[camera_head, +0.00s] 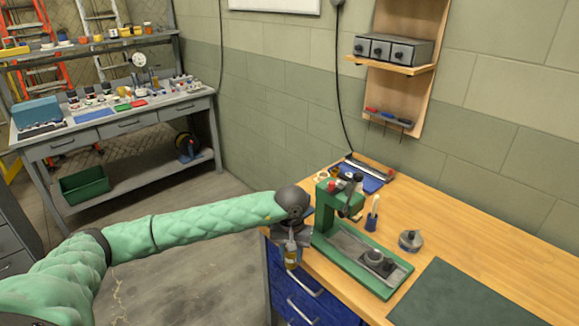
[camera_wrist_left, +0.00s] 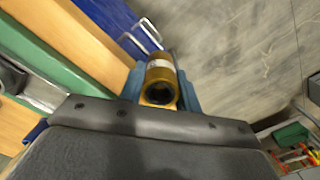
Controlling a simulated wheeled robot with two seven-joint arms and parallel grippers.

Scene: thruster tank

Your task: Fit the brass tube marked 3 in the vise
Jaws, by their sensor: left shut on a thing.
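My left gripper (camera_head: 291,247) hangs just off the left edge of the workbench, beside its blue drawers. It is shut on a brass tube (camera_head: 291,260), which hangs below it in the head view. In the left wrist view the tube (camera_wrist_left: 160,76) sits between two blue fingers, its dark open end facing the camera. A pale label shows on it, but I cannot read the mark. A green bench tool with a grey bed (camera_head: 350,251) stands on the bench right of the gripper; I cannot tell if it is the vise. My right gripper is not in view.
The wooden workbench (camera_head: 470,235) carries a dark green mat (camera_head: 465,297), a small round tin (camera_head: 411,240) and a blue brush cup (camera_head: 371,223). A wall shelf (camera_head: 405,66) holds grey boxes. A grey side bench (camera_head: 115,128) stands far left. Floor between the benches is clear.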

